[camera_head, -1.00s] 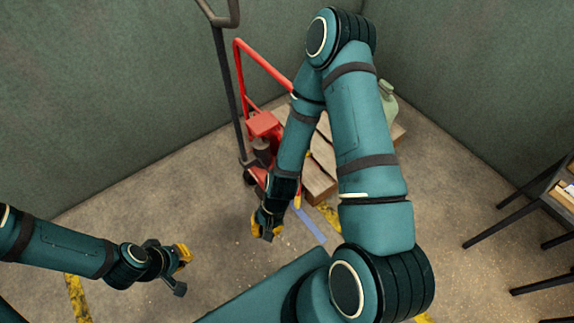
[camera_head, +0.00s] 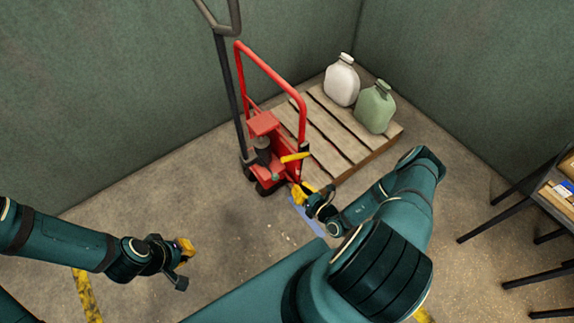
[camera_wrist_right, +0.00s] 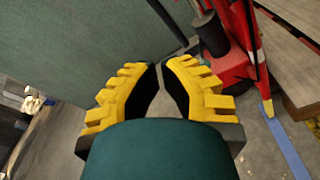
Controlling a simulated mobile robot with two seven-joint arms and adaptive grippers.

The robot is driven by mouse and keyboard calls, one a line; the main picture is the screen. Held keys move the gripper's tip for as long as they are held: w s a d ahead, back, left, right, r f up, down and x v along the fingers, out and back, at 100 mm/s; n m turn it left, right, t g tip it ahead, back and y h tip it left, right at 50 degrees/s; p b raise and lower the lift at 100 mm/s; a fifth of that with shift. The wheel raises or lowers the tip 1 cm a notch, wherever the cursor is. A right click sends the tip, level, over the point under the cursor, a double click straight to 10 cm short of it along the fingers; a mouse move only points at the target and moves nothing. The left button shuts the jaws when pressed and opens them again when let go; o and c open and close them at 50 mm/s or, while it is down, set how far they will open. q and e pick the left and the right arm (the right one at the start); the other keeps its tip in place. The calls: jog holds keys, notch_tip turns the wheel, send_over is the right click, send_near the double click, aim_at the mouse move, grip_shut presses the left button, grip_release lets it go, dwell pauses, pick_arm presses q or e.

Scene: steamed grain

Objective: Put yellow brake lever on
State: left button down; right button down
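The yellow brake lever (camera_head: 295,157) is a short yellow bar low on the red hand truck (camera_head: 264,123), by the pallet, in the head view. In the right wrist view a small yellow piece (camera_wrist_right: 268,108) shows low on the red frame; I cannot tell if it is the same lever. My right gripper (camera_head: 299,191) is near the floor, below and apart from the lever. In the wrist view its yellow fingers (camera_wrist_right: 161,66) have a narrow empty gap between them. My left gripper (camera_head: 186,265) is open and empty over the floor at lower left.
A wooden pallet (camera_head: 332,133) behind the hand truck carries a white jug (camera_head: 342,81) and a green jug (camera_head: 375,107). A dark-legged table (camera_head: 540,192) stands at right. A blue strip (camera_head: 307,217) lies on the floor. Walls close off the back; the floor at left centre is clear.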

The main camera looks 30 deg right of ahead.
aim_at(295, 156)
jog(key=shift+a, duration=0.1)
jog(key=w+a+f+b, duration=0.1)
jog(key=w+a+b, duration=0.1)
jog(key=w, duration=0.8)
jog(key=shift+s+d+r, duration=0.2)
jog(key=shift+d+r, duration=0.45)
jog(key=shift+r, duration=0.15)
jog(key=shift+s+d+r, duration=0.2)
jog(key=shift+d+r, duration=0.4)
jog(key=shift+r, duration=0.2)
jog(key=shift+r, duration=0.15)
